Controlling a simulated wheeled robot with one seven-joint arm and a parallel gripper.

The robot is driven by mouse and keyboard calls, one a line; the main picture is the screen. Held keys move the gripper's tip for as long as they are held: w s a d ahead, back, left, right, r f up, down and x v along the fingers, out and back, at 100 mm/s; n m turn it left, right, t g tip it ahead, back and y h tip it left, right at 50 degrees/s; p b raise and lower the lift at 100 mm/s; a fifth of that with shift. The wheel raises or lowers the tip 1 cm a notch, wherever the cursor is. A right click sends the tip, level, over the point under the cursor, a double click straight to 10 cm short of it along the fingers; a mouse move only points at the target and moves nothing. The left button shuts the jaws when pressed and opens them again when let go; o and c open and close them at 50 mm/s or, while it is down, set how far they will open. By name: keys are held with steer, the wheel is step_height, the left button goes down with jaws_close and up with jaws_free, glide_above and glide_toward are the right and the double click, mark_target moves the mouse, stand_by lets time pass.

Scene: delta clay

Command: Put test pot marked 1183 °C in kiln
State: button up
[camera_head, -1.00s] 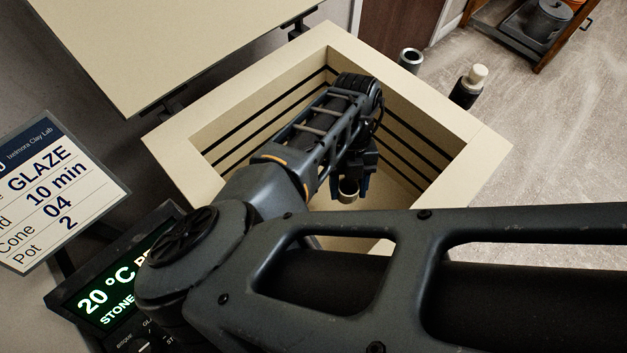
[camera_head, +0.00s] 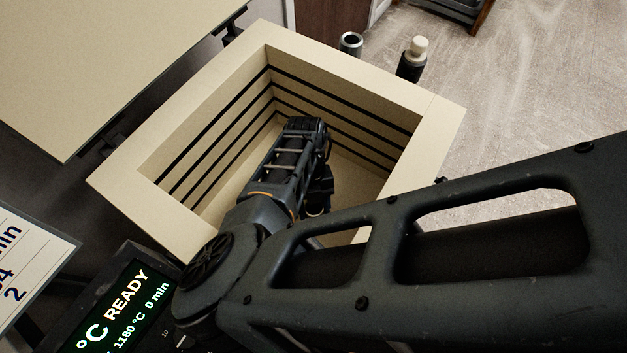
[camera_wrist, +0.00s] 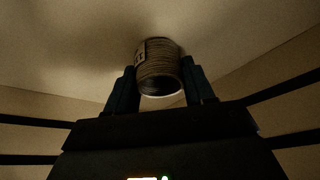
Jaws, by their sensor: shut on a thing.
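The kiln (camera_head: 125,190) is an open, cream, square chamber with dark grooves along its inner walls. My arm reaches down into it. My gripper (camera_head: 318,205) is inside the chamber and is mostly hidden behind my arm in the head view. In the wrist view my gripper (camera_wrist: 160,85) is shut on a small ribbed brown pot (camera_wrist: 158,65), one finger on each side. A small label shows on the pot's left side, too small to read. The pale kiln floor (camera_wrist: 80,50) lies close beyond the pot; I cannot tell whether they touch.
The raised kiln lid (camera_head: 90,70) stands at the upper left. A control panel (camera_head: 115,310) reads READY, 1180 °C, 0 min. A card (camera_head: 30,265) is at the left edge. Two cylinders, one open (camera_head: 350,42) and one with a cream top (camera_head: 412,62), stand behind the kiln.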

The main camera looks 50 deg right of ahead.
steer(key=shift+f, duration=0.15)
steer(key=o, duration=1.1)
steer(key=shift+o, duration=0.2)
steer(key=v, duration=1.2)
steer(key=shift+d, duration=0.1)
